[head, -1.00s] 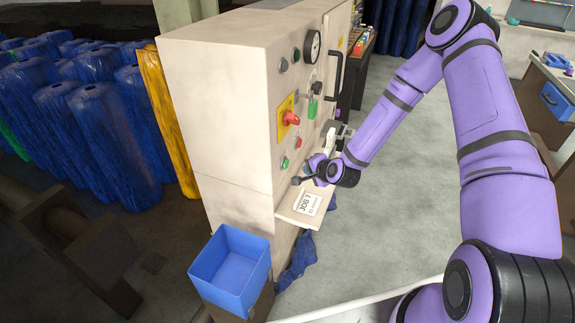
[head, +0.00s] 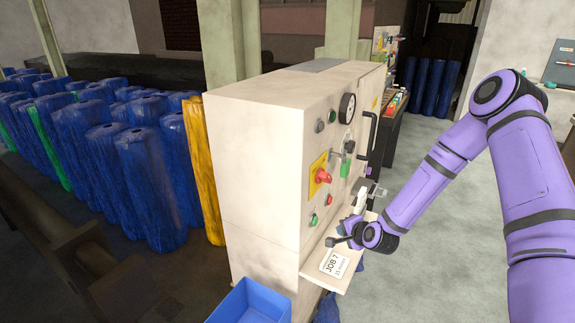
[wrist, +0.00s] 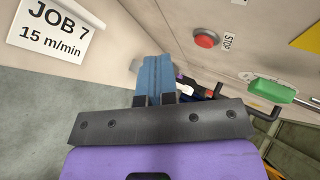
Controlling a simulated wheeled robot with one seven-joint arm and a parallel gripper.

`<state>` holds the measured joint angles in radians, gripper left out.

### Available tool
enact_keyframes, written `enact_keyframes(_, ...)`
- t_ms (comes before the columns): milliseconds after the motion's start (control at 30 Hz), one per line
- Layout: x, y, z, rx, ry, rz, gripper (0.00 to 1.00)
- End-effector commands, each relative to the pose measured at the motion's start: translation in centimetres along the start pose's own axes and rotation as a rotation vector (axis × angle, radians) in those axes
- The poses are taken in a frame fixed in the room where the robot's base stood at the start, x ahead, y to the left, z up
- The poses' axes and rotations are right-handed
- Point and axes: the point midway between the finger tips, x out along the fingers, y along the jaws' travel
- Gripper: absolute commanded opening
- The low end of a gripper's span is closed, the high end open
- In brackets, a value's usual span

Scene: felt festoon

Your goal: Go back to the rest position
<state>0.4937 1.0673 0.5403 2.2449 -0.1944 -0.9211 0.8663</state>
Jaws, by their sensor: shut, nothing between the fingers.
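My gripper shows in the wrist view (wrist: 155,62), its two blue fingers together with nothing between them. They point away from the camera, close along the cream machine front. In the head view my purple arm reaches down from the right, and its dark wrist end is at the shelf with the JOB 7 card (head: 334,264). The fingertips are hard to make out there. Whether the gripper touches the machine I cannot tell.
The cream control cabinet (head: 255,170) carries a red knob (head: 323,176), a gauge (head: 347,108), a black handle (head: 368,145) and a green handle (wrist: 270,90). A blue bin (head: 250,303) stands in front. Blue rolls (head: 150,185) fill the left. Grey floor is open at right.

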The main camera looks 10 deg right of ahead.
Motion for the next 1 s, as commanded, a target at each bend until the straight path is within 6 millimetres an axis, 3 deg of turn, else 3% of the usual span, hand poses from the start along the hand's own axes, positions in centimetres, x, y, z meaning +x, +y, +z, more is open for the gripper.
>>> enact_keyframes(167,-1.2,-1.9,-0.7,-0.101,-0.015,0.035,0.00)
enact_keyframes(467,-6.0,-7.1,-2.2,-0.381,-0.051,0.161,0.00)
enact_keyframes(767,-12.3,-12.2,-3.2,-0.616,-0.066,0.287,0.00)
enact_keyframes(1000,-18.4,-15.8,-3.3,-0.765,-0.071,0.382,0.00)
